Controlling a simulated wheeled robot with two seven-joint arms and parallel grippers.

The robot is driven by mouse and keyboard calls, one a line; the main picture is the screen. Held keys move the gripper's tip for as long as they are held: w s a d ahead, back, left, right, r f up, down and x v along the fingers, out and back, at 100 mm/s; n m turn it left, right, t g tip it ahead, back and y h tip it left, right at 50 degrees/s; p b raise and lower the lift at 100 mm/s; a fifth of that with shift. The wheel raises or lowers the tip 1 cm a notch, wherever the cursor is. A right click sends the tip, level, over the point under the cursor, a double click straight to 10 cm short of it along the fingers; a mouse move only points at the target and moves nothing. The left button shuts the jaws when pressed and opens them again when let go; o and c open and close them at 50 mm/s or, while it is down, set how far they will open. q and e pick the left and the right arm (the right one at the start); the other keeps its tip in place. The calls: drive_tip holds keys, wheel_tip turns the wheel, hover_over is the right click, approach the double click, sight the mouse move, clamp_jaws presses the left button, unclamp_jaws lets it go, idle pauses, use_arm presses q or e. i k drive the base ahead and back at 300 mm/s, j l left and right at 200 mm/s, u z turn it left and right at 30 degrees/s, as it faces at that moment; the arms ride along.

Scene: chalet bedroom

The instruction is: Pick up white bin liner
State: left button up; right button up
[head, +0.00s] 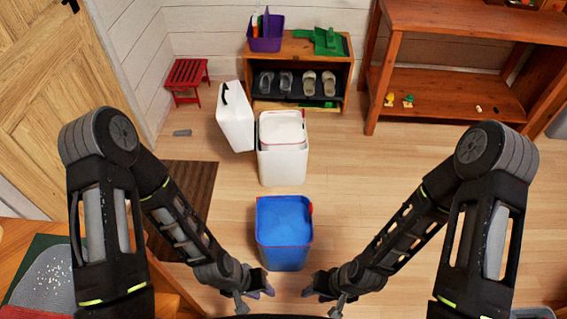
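A white bin (282,170) stands upright on the wooden floor in the middle of the head view. A white liner with a red-edged rim (282,127) sits inside its top; its lower part is hidden by the bin. A blue bin (285,245) stands nearer to me, in front of the white one. My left gripper (262,287) and my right gripper (312,290) are low in the picture, on either side of the blue bin's near end, well short of the white bin. Neither appears to hold anything. Their finger gaps are too unclear to read.
A white panel-like piece with a black handle (235,118) leans at the white bin's left. Behind is a wooden shoe rack (345,70) with a purple caddy (265,42) on top. A red stool (187,78) stands left. Floor right of the bins is clear.

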sight(285, 130)
drive_tip(key=i+l, duration=0.1)
drive_tip(key=l, duration=0.3)
drive_tip(key=i+l+u, duration=0.1)
drive_tip(key=l, duration=0.3)
drive_tip(key=i+l+u, duration=0.1)
drive_tip(key=l, duration=0.3)
drive_tip(key=i+l+u, duration=0.2)
drive_tip(key=i+l, duration=0.5)
drive_tip(key=i+l+u, duration=0.25)
drive_tip(key=i+l, duration=0.4)
drive_tip(key=l, duration=0.15)
drive_tip(key=i+l, duration=0.1)
drive_tip(key=i, duration=0.5)
